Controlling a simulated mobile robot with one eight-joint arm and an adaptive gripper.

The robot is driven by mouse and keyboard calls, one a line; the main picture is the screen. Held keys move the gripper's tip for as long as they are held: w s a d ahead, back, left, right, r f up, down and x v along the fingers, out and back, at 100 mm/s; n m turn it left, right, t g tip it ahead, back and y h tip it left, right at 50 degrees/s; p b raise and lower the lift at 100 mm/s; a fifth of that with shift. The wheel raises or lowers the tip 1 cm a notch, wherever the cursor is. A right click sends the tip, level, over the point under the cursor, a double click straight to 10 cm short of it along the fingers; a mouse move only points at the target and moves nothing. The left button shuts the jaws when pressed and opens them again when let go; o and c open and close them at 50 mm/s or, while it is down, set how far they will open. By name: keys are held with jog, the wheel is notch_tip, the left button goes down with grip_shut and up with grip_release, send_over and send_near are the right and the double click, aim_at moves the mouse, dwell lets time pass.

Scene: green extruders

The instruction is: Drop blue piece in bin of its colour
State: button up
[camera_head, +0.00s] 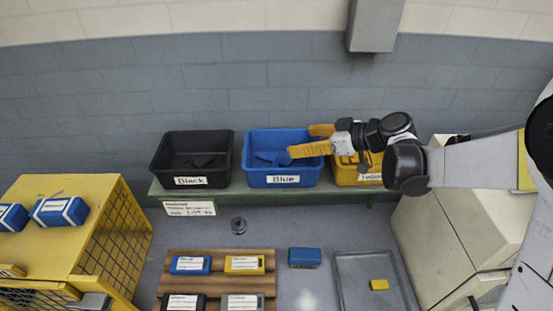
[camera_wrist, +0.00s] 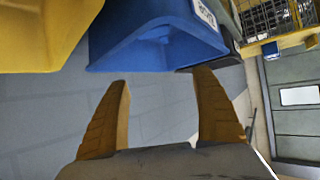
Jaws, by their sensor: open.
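The blue bin (camera_head: 284,179), labelled "Blue", stands on a green shelf between the black and yellow bins. It fills the top middle of the wrist view (camera_wrist: 150,58). Blue shapes lie inside it, too unclear to tell apart. My gripper (camera_head: 302,141) is over the bin's right side, with its yellow fingers spread and nothing between them. In the wrist view the gripper (camera_wrist: 161,80) is also open and empty. A blue piece (camera_head: 304,258) lies alone on the grey floor. Another blue piece (camera_head: 190,265) is on the wooden pallet, and blue boxes (camera_head: 60,211) sit on the yellow cage.
The black bin (camera_head: 190,182) is left of the blue one; the yellow bin (camera_head: 345,177) is right, partly behind my arm. The pallet (camera_head: 220,282) also holds yellow, black and grey pieces. A grey tray (camera_head: 363,265) holds a small yellow piece. The yellow cage (camera_head: 85,240) stands left.

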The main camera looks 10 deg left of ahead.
jog(key=v, duration=0.6)
jog(key=shift+s+d+r, duration=0.1)
jog(key=shift+d, duration=0.1)
jog(key=s+d+f+m+t+h+b, duration=0.2)
jog(key=s+d+f+m+h+b, duration=0.9)
jog(key=s+d+f+b, duration=0.8)
jog(key=s+d+m, duration=0.1)
jog(key=s+m, duration=0.1)
jog(key=s, duration=0.2)
jog(key=shift+d+f+m+t, duration=0.3)
jog(key=shift+d+f, duration=0.05)
